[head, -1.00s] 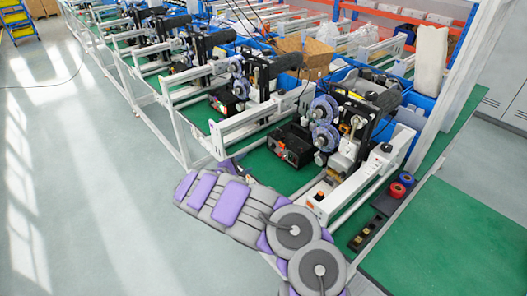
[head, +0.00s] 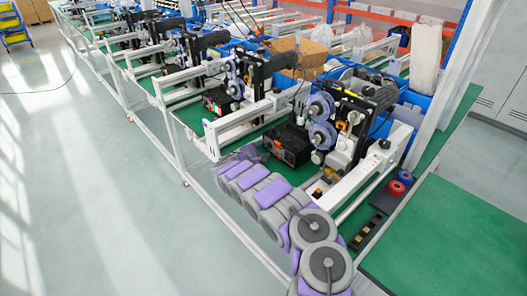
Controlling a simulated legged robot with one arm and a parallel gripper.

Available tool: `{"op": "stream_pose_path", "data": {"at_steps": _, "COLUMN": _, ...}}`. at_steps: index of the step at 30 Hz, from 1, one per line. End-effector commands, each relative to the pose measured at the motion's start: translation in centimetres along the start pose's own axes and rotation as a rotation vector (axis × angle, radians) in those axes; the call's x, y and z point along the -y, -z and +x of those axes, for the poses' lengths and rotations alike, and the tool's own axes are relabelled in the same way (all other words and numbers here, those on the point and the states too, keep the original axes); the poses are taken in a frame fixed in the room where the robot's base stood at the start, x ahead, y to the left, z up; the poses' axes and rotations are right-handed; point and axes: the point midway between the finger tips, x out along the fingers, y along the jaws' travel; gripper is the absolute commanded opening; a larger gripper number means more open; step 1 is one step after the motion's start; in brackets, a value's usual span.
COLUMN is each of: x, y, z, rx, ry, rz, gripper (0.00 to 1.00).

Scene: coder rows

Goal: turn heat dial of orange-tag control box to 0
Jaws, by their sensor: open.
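A black control box (head: 289,144) with small reddish-orange marks on its front stands on the green bench top, beside the blue-grey wheels of the nearest machine. A similar dark box (head: 217,101) stands at the machine behind it. The tags and dials are too small to read, so I cannot tell which box has the orange tag or where its heat dial points. My gripper (head: 238,158), grey and small in the picture, is at the far end of my grey and purple arm. It is open, left of the nearer box and apart from it, near the bench's front edge.
White frame rails (head: 243,122) run across the bench beside the boxes. A long white bar (head: 350,190) lies to the right of my arm. Red and blue rolls (head: 400,181) sit at the right. The grey floor (head: 110,200) at left is clear.

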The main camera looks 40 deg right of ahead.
Motion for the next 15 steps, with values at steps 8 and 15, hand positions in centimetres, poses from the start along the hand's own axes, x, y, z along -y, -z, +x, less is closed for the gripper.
{"op": "stream_pose_path", "data": {"at_steps": 8, "x": -0.06, "y": -0.14, "z": 0.98, "rx": 0.002, "ry": -0.001, "rz": 0.000, "gripper": 0.56}}
{"op": "stream_pose_path", "data": {"at_steps": 15, "x": -0.04, "y": -0.14, "z": 1.03, "rx": 0.002, "ry": -0.001, "rz": 0.000, "gripper": 0.48}}
